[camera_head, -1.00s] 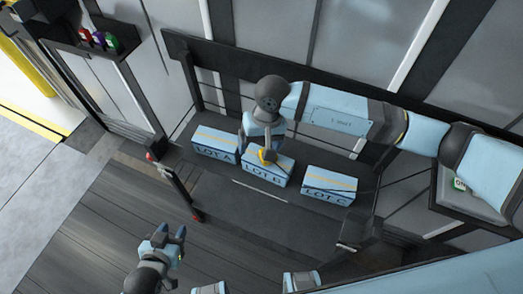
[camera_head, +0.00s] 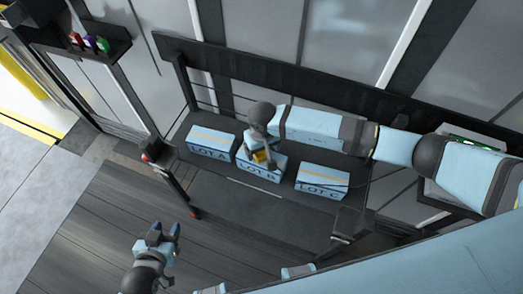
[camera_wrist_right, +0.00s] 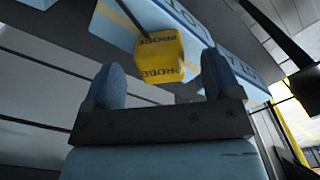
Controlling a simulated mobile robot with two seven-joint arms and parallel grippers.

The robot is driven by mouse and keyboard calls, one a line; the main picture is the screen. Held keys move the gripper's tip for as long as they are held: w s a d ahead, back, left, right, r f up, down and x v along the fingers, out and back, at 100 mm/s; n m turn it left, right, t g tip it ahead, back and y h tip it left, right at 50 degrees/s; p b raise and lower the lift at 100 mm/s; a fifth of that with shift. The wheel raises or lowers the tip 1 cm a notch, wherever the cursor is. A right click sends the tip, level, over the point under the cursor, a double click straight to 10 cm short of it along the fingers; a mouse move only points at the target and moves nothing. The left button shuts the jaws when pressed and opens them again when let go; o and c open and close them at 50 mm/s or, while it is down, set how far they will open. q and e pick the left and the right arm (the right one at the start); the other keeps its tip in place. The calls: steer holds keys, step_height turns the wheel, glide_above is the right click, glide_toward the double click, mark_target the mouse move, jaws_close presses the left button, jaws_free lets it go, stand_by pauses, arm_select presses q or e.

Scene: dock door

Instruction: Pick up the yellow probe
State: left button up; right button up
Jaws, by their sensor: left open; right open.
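The yellow probe (camera_head: 260,156) is a small cube-like block at the box marked LOT B (camera_head: 254,171). In the right wrist view the probe (camera_wrist_right: 160,55), lettered PROBE, lies ahead of and between the fingers. My right gripper (camera_wrist_right: 163,66) is open, with a finger on each side of the probe; contact is not clear. In the head view my right gripper (camera_head: 262,157) is over LOT B, its fingers partly hidden. My left gripper (camera_head: 165,231) is open and empty above the dark floor at the lower left.
Box LOT A (camera_head: 210,142) stands left of LOT B and box LOT C (camera_head: 322,181) right of it. A dark rail (camera_head: 330,85) runs behind them. A shelf (camera_head: 85,45) holds several coloured items.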

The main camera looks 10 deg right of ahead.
steer(key=shift+f, duration=1.4)
steer(key=c, duration=1.1)
steer(key=shift+c, duration=0.2)
steer(key=shift+r, duration=0.1)
